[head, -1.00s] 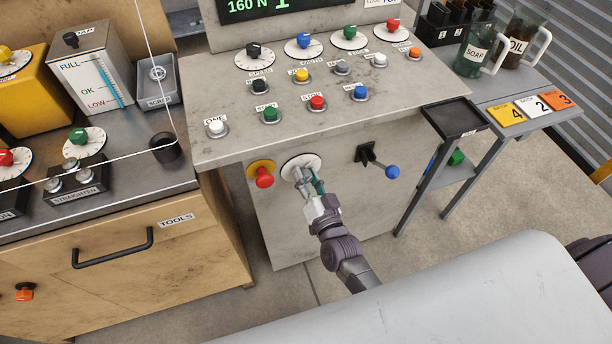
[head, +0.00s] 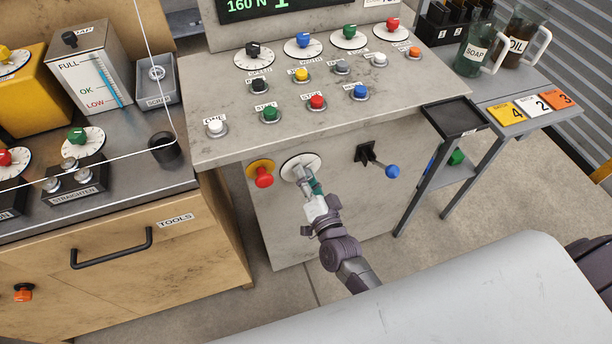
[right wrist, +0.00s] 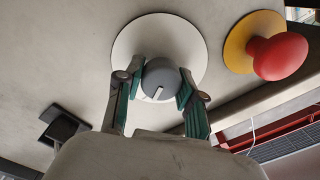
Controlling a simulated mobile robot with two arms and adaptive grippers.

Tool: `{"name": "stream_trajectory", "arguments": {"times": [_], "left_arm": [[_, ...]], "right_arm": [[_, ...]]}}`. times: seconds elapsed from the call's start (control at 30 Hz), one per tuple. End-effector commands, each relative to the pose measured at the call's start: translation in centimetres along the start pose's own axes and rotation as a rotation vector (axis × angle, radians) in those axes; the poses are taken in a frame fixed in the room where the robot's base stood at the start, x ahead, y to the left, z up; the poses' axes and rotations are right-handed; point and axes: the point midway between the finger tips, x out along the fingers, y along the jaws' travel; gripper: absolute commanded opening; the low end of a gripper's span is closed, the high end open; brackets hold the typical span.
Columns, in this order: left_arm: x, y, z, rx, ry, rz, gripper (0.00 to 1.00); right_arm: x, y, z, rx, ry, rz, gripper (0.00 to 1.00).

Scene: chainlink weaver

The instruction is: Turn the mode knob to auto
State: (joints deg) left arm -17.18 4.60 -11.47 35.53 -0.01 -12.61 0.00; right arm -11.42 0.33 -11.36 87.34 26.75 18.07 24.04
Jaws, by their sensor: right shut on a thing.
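The mode knob (right wrist: 160,82) is a grey round knob with a white pointer line, on a white round plate (right wrist: 146,30) on the front of the machine cabinet. In the right wrist view my right gripper (right wrist: 163,90) has a finger on each side of the knob, shut on it. The plate also shows in the head view (head: 291,165), where my right gripper (head: 308,186) reaches it from below and hides most of the knob. No label around the plate is readable. My left gripper is not in view.
A red mushroom button (head: 264,178) on a yellow disc sits close left of the plate. A blue-ended lever (head: 391,171) on a black mount sticks out to the right. The console ledge (head: 300,137) with several buttons overhangs above. A wooden tool drawer (head: 130,250) stands at left.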

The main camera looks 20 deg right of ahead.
Motion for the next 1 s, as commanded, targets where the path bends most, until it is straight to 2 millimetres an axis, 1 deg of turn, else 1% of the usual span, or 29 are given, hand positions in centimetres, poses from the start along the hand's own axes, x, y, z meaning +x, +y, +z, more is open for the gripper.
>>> {"name": "stream_trajectory", "arguments": {"times": [0.07,0.1,0.23,0.27,0.53,0.67,0.77,1.0], "left_arm": [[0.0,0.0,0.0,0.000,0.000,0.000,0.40],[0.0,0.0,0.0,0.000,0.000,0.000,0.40],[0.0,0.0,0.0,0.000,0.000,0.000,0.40],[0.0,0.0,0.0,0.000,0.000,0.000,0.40],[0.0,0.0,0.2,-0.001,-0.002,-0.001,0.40],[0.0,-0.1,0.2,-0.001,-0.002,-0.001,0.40],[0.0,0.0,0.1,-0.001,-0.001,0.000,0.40],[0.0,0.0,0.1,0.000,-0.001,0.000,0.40]], "right_arm": [[0.0,0.0,0.0,0.002,0.000,0.001,0.03],[0.0,0.0,0.0,0.002,0.000,0.001,0.40],[0.0,0.0,0.0,0.001,0.000,0.001,0.61],[0.0,0.0,0.0,0.001,0.000,0.001,0.64],[0.0,0.0,0.0,0.000,0.000,0.001,0.64],[-0.8,0.1,0.0,0.000,-0.001,0.001,0.64],[-2.4,0.1,0.1,0.000,-0.002,0.002,0.64],[-7.7,0.1,0.1,0.000,-0.003,0.003,0.64]]}}
